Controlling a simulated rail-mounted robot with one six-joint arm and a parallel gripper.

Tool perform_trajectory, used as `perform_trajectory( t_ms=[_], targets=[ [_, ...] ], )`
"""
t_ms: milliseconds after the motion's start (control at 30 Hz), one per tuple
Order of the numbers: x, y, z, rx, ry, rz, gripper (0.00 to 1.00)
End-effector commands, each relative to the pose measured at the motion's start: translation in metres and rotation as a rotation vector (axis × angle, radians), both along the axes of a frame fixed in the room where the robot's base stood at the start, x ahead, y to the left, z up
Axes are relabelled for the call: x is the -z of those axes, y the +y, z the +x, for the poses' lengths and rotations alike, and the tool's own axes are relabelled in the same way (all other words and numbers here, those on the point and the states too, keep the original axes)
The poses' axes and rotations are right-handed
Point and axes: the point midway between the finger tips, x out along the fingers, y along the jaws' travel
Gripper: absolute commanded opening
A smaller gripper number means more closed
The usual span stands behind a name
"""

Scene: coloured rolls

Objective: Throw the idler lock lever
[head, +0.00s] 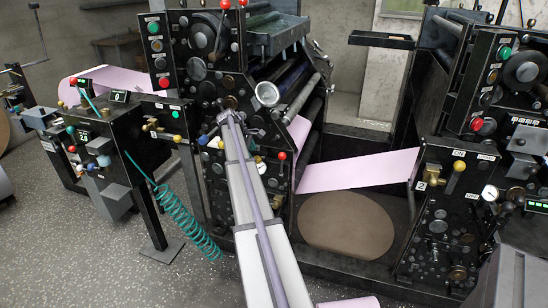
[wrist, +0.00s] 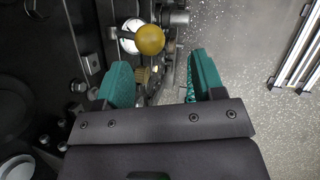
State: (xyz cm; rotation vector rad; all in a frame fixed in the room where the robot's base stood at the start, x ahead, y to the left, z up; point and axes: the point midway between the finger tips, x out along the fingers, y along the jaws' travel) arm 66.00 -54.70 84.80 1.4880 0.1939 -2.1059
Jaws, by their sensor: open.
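In the wrist view, a lever with a yellow ball knob (wrist: 150,39) stands out from the black machine panel, just beyond and between my fingertips. My gripper (wrist: 163,72) is open, with its two teal fingers apart and nothing between them. The knob is not touched by either finger. No readable label shows whether this is the idler lock lever. In the head view, my arm reaches to the middle press frame (head: 212,75), and my gripper is hidden behind the arm's end. A yellow knob (head: 221,143) shows beside the arm there.
A red-knobbed lever (head: 281,155) and a round gauge (head: 261,167) are right of my arm. Another yellow-knobbed lever (head: 459,165) stands on the right unit. A pink web (head: 358,171) spans between the units. A coiled teal hose (head: 187,222) hangs at left.

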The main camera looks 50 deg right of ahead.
Motion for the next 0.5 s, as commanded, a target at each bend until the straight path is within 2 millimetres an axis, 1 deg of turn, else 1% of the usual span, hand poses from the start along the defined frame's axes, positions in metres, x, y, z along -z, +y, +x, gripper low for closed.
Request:
perform_trajectory(
  t_ms=[67, 167, 267, 500],
  targets=[
    [0.000, -0.002, -0.001, 0.001, -0.001, 0.000, 0.62],
    [0.000, -0.011, -0.007, 0.004, -0.002, 0.000, 0.62],
    [0.000, -0.028, -0.019, 0.005, -0.002, 0.000, 0.62],
    [0.000, -0.085, -0.057, 0.007, -0.003, 0.000, 0.62]
  ],
)
